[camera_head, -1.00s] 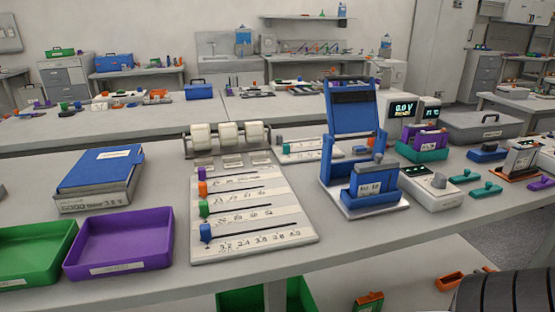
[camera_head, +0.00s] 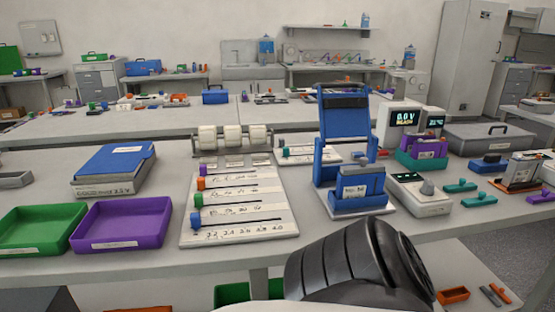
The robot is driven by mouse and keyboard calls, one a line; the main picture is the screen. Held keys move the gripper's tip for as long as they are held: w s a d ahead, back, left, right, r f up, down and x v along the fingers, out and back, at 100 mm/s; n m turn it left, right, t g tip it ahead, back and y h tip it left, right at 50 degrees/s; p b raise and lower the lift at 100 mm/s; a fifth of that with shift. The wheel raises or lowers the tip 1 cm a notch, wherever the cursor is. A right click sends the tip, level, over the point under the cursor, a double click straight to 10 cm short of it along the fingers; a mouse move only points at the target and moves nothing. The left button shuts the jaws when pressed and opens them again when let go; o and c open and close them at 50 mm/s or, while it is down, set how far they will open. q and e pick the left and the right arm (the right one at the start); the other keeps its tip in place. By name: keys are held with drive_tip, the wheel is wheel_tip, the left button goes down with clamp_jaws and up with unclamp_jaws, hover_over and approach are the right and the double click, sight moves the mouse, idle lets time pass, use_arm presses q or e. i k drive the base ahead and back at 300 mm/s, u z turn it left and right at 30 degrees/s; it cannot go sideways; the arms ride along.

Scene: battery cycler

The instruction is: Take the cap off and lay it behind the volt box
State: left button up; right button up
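The volt box (camera_head: 404,119) is a pale box with a lit display reading 0.0 V, at the back right of the near table. In front of it to the left stands a blue holder (camera_head: 343,130) with a raised blue back plate. Neither of my grippers is in view. Only a dark ribbed part of my arm shows at the bottom, in front of the table edge.
A second small display box (camera_head: 432,119) stands beside the volt box, behind a teal and purple rack (camera_head: 423,158). A grey case (camera_head: 488,137) lies to the right. A slider board (camera_head: 240,225) lies left of the holder. Green (camera_head: 40,247) and purple (camera_head: 121,243) trays are at far left.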

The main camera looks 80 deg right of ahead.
sight(363, 168)
drive_tip(key=k, duration=0.65)
drive_tip(key=z, duration=0.75)
